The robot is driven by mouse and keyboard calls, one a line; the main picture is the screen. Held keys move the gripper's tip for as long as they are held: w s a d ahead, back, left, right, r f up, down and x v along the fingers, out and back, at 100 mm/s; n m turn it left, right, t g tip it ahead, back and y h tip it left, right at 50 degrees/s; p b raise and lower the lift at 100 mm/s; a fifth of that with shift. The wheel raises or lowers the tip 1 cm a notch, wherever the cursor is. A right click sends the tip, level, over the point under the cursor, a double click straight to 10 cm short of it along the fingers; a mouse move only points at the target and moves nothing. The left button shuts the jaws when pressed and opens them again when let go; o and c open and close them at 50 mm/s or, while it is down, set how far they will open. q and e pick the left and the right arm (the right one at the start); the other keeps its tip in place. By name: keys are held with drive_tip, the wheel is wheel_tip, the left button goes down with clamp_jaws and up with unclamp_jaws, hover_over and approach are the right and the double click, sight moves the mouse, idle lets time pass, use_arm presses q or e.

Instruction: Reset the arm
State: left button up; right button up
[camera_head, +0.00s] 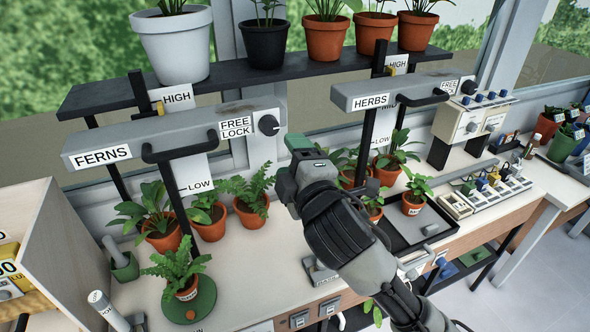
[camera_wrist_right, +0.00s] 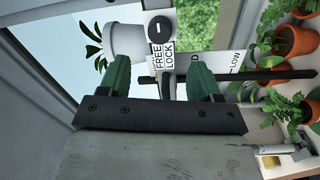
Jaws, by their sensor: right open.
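My right arm reaches up from the lower right in the head view. Its gripper (camera_head: 300,150), with green fingers, is in front of the gap between the FERNS bar (camera_head: 180,138) and the HERBS bar (camera_head: 385,92). In the right wrist view my right gripper (camera_wrist_right: 160,72) is open, its two green fingers apart with nothing held between them. Beyond the fingers in that view are a FREE LOCK label (camera_wrist_right: 161,56) and a black knob (camera_wrist_right: 160,30). My left gripper is in neither view.
A dark shelf (camera_head: 240,78) carries several pots above the bars. Potted plants stand on the bench, including a fern (camera_head: 177,265) on a green saucer (camera_head: 205,303). A black tray (camera_head: 440,222) lies right of my arm. A control box (camera_head: 470,118) and small parts (camera_head: 490,190) are farther right.

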drive_tip(key=shift+s+d, duration=0.2)
drive_tip(key=shift+s, duration=0.45)
drive_tip(key=shift+f, duration=0.1)
